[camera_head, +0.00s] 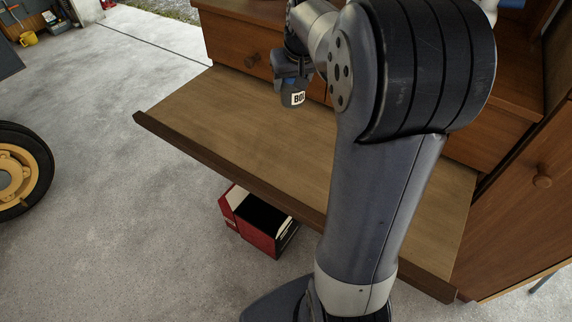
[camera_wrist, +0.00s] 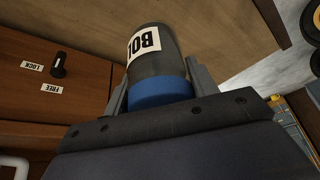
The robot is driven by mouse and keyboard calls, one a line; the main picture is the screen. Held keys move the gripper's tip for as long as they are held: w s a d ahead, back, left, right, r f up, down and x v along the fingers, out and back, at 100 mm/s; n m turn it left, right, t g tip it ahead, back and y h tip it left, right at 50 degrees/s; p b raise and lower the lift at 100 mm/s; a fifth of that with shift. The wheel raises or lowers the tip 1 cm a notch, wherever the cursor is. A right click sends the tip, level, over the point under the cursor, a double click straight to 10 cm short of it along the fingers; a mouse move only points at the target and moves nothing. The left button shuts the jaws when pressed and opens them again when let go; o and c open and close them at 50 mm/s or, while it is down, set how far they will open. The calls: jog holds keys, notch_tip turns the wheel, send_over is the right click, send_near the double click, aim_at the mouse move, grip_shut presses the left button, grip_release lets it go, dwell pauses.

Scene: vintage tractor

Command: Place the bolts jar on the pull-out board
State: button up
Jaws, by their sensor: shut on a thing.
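The bolts jar (camera_head: 296,99) is a dark jar with a white label reading "BOL"; in the wrist view the jar (camera_wrist: 152,62) shows a blue lid nearest my gripper. My gripper (camera_head: 292,72) is shut on the jar, its fingers (camera_wrist: 160,85) on either side near the lid. The jar hangs lid up over the back part of the pull-out board (camera_head: 215,112), a bare wooden surface drawn out from the cabinet. I cannot tell whether its base touches the board. My arm hides the board's right middle.
The wrist view shows a dark latch (camera_wrist: 59,65) between labels "LOCK" and "FREE". A red open box (camera_head: 262,226) lies on the floor under the board's front edge. The board's left part is clear.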

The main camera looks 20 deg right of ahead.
jog(key=b, duration=0.3)
send_over(292, 157)
notch_tip(292, 157, down, 15)
jog(key=shift+f+b, duration=0.35)
jog(key=shift+f, duration=2)
jog(key=shift+f, duration=0.1)
jog(key=o, duration=1.2)
jog(key=shift+r, duration=0.25)
jog(key=v, duration=1.2)
jog(key=shift+p, duration=0.4)
